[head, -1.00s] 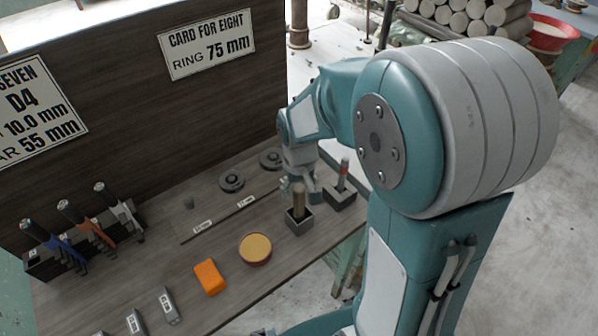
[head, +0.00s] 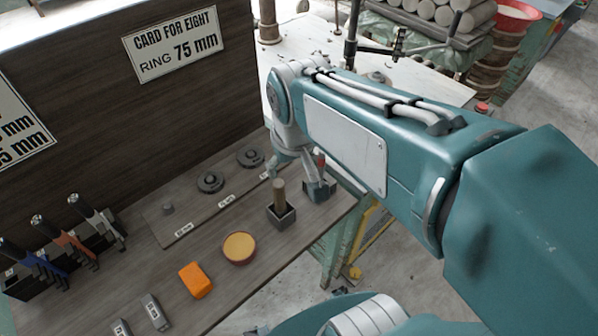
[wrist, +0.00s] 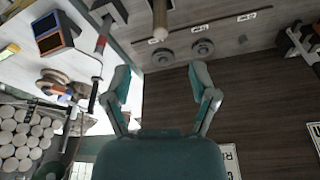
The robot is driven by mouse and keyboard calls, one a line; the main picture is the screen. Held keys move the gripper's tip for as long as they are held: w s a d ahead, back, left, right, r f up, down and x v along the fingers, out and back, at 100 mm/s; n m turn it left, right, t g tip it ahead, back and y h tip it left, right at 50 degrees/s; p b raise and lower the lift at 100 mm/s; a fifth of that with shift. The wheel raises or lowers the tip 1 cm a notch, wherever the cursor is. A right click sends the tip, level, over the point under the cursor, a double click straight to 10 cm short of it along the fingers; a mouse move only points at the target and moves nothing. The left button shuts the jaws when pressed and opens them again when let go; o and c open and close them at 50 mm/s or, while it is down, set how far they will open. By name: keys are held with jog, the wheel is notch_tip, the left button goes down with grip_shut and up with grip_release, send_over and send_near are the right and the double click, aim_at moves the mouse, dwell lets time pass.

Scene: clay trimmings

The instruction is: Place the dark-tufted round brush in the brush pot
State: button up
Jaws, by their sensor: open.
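In the head view, a wooden rod (head: 280,190) stands upright in a dark square holder (head: 282,216) near the bench's right end. A second dark square holder (head: 321,191) stands behind and to the right; a red-marked upright tool in it is partly hidden by my arm. No tuft shows, so I cannot tell which is the dark-tufted brush or which holder is the pot. My gripper (wrist: 160,74) is open and empty, its fingers spread apart in the wrist view.
A round tub with a yellow top (head: 239,248), an orange block (head: 195,280) and grey blocks lie nearer on the bench. Grey discs (head: 210,182) lie on a board behind. Several coloured-handled tools (head: 65,240) stand at left. A dark upright panel (head: 100,110) backs the bench.

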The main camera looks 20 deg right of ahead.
jog(key=s+r+t, duration=0.2)
jog(key=s, duration=0.5)
jog(key=shift+t, duration=0.3)
jog(key=shift+w, duration=0.1)
dwell(0.7)
